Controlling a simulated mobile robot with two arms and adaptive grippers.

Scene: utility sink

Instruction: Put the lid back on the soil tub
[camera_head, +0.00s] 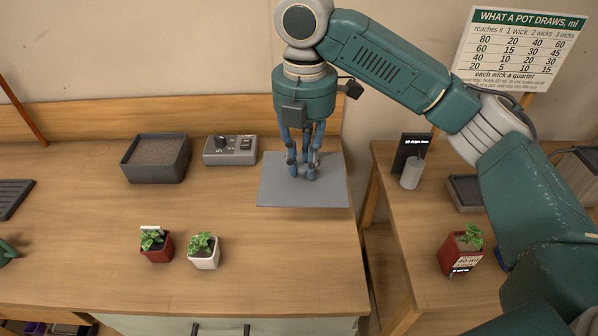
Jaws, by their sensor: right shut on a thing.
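The soil tub (156,158) is a dark grey square box at the back left of the wooden table. It is open at the top and dark soil shows inside. The lid (275,193) looks like the flat grey square plate near the table's right end, to the right of the tub and apart from it. My right gripper (303,174) points down over the middle of the plate with its blue fingers shut on it. The exact grip spot is hidden by the fingers. I cannot tell whether the plate touches the table.
A grey control box (230,150) stands between tub and plate. A red potted plant (157,247) and a white potted plant (204,251) stand at the front. A dark tray (12,197) lies at far left. A gap separates the right-hand table (405,225).

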